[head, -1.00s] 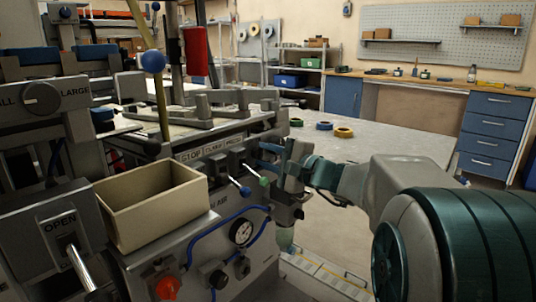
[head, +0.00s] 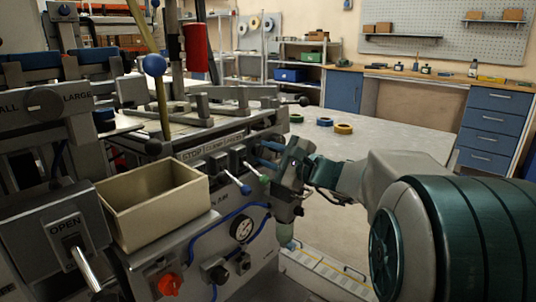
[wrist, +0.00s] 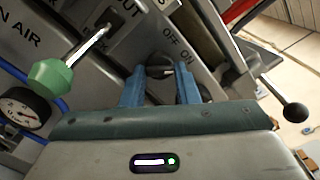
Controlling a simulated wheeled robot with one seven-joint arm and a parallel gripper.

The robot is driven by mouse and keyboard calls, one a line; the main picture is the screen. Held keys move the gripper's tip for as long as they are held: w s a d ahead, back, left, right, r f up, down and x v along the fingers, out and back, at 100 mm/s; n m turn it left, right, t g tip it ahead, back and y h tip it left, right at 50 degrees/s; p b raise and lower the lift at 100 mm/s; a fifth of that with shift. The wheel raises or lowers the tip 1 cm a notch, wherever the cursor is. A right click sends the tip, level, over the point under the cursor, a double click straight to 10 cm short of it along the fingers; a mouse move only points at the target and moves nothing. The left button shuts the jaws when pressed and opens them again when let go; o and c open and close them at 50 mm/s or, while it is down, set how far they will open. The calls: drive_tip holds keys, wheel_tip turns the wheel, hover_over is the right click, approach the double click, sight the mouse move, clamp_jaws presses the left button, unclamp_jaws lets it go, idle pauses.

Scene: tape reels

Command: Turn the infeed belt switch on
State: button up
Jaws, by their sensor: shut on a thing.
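The infeed belt switch is a small dark rotary knob (wrist: 160,71) on the grey machine panel in the wrist view. The words OFF and ON are printed beside it. My gripper (wrist: 159,84) has its two blue fingers on either side of the knob and is shut on it. The fingers hide part of the knob's sides, and its exact pointing is hard to read. In the head view my gripper (head: 263,155) is tilted against the machine's front panel, and the knob is hidden there.
A green-tipped lever (wrist: 50,78) stands left of my fingers, and a black ball-ended lever (wrist: 295,112) stands to the right. In the head view a blue-tipped lever (head: 245,188), a beige bin (head: 165,228) and a gauge (head: 241,229) are close by.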

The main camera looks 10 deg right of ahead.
drive_tip(key=o, duration=1)
drive_tip(key=shift+c, duration=0.2)
drive_tip(key=p+v, duration=0.2)
drive_tip(key=v, duration=1.2)
drive_tip(key=shift+p, duration=0.35)
